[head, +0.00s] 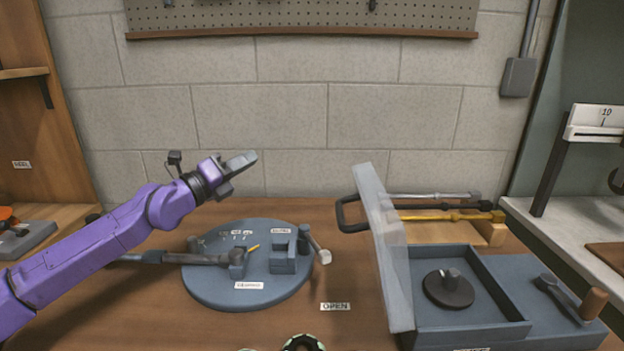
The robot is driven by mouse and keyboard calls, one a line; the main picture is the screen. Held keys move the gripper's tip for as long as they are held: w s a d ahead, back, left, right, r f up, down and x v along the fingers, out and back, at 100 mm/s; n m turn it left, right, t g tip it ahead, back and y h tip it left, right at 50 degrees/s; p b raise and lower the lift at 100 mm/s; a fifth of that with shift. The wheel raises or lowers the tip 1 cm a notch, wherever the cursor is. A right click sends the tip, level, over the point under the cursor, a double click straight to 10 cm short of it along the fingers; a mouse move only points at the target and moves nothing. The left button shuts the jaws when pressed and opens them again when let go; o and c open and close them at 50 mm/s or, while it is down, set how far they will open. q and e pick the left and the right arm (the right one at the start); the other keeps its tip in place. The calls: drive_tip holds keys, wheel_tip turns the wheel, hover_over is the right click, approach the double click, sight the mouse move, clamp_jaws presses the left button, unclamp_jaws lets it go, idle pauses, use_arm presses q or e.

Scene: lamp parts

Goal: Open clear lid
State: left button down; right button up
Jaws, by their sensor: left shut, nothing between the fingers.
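The clear lid (387,250) stands raised, nearly upright, along the left side of a blue-grey box (510,335). A dark handle (345,214) sticks out to the left from the lid. The box is open on top, and a dark round knob-like part (448,287) sits inside it. My left gripper (250,158) is shut and empty, up in the air left of the lid and clear of it. My right gripper is not in view.
A round blue-grey board (215,290) with a hammer-like tool (200,259) and small blocks lies left of the lid. An OPEN label (335,306) is on the table between them. Long-handled tools (440,215) lie behind the box. A brush-like tool (565,295) lies at right.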

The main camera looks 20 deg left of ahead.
use_arm(q)
drive_tip(key=s+d+f+m+h+p, duration=0.1)
drive_tip(key=s+d+m+h+p, duration=0.2)
drive_tip(key=s+m+h+p, duration=0.4)
drive_tip(key=m+g+h+p, duration=0.1)
drive_tip(key=m+g+h, duration=0.8)
drive_tip(key=m, duration=0.4)
approach(364, 211)
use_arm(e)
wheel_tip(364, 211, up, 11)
use_arm(q)
drive_tip(key=r+b, duration=0.1)
drive_tip(key=b, duration=0.3)
drive_tip(key=w+d+r+g+y+b, duration=0.1)
drive_tip(key=b, duration=0.3)
drive_tip(key=shift+w+d+b, duration=0.15)
drive_tip(key=shift+d+b, duration=0.15)
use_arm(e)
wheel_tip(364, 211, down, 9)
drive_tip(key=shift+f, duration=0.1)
